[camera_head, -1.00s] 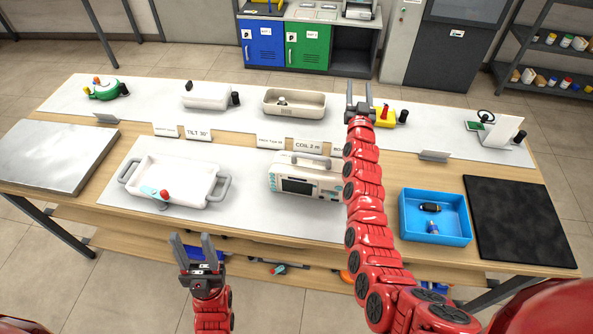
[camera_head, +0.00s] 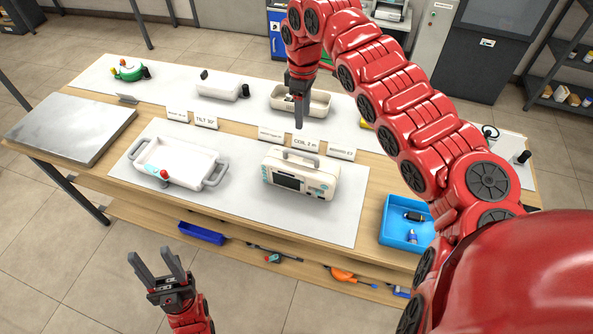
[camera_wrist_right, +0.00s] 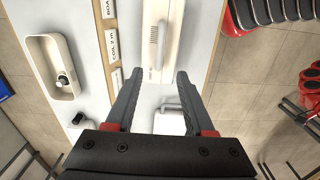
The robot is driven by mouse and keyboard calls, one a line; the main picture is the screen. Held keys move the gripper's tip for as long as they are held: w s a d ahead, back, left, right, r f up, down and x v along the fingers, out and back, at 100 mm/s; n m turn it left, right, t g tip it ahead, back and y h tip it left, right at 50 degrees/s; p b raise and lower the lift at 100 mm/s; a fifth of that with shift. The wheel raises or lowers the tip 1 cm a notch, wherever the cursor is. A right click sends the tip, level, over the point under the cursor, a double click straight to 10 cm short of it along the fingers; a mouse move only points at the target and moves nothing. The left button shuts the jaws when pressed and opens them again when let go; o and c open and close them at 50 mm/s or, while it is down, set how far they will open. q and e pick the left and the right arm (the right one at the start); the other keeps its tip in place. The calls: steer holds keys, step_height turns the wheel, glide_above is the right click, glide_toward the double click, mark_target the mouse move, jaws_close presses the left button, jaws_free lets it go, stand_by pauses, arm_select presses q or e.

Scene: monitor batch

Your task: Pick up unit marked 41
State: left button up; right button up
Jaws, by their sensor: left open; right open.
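A cream monitor unit (camera_head: 318,184) with a dark screen and a top handle stands upright on the grey mat at the table's front. I cannot read a 41 on it. My right gripper (camera_head: 299,122) points down, open and empty, above the table and above the monitor in the picture, apart from it. In the right wrist view the unit (camera_wrist_right: 172,20) and its handle (camera_wrist_right: 157,45) lie beyond the open fingertips (camera_wrist_right: 160,76), roughly in line with the gap. My left gripper (camera_head: 157,258) is open and empty, in front of the table's near edge.
A white tray with grey handles (camera_head: 180,160) stands left of the monitor. Label cards (camera_head: 306,142) stand behind it, and a beige bin (camera_head: 318,104) further back. A blue bin (camera_head: 395,232) is at right. My right arm hides part of the table's right side.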

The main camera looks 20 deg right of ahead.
steer(key=p, duration=0.4)
glide_above(301, 155)
steer(key=f, duration=1)
steer(key=shift+w+d+f, duration=0.1)
steer(key=shift+w, duration=0.2)
steer(key=shift+w+f, duration=0.1)
steer(key=shift+f, duration=0.45)
steer(key=shift+f+p, duration=0.3)
steer(key=shift+p, duration=0.25)
step_height(301, 155, down, 3)
steer(key=shift+f+p, duration=0.1)
steer(key=shift+p, duration=0.7)
steer(key=shift+f, duration=0.65)
steer(key=shift+f, duration=0.25)
jaws_close()
steer(key=shift+r, duration=0.1)
